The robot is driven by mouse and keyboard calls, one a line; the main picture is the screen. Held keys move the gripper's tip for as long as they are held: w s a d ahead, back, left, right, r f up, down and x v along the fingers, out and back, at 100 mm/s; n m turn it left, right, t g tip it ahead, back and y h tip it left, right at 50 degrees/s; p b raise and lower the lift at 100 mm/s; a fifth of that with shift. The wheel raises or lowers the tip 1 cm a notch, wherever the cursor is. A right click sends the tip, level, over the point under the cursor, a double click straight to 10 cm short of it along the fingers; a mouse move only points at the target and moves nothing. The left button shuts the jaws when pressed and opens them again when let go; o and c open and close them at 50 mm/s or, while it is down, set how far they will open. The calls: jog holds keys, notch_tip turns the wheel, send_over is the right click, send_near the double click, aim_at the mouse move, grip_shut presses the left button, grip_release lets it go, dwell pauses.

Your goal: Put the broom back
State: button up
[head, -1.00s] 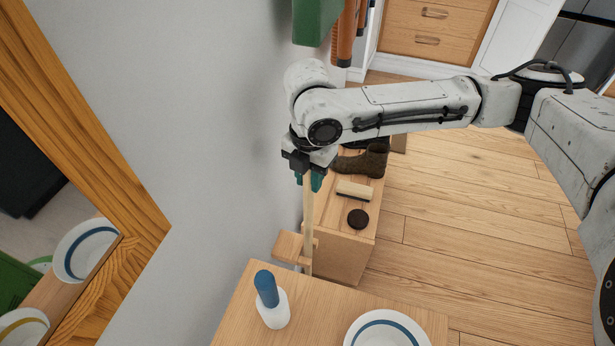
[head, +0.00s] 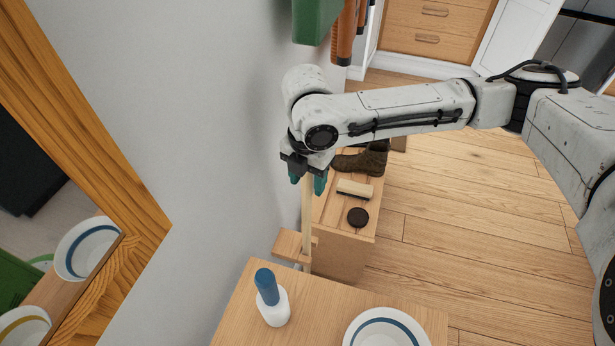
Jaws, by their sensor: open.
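The broom's pale wooden handle (head: 307,215) stands upright near the wall, in or against a small wooden wall holder (head: 290,244). I cannot tell how the handle sits in the holder. The broom's lower end is hidden behind the table. My gripper (head: 307,182) points down at the top of the handle, with its teal fingers spread apart. The handle's top shows between or just behind the fingers; the wrist hides the rest.
A low wooden bench (head: 344,250) carries a brush (head: 354,189), a dark round tin (head: 358,217) and a brown boot (head: 362,160). A front table (head: 240,310) holds a blue-capped bottle (head: 272,300) and a bowl (head: 386,330). Floor (head: 460,220) at right is clear.

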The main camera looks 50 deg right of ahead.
notch_tip(320, 180, up, 12)
jog(key=shift+r, duration=0.15)
dwell(0.4)
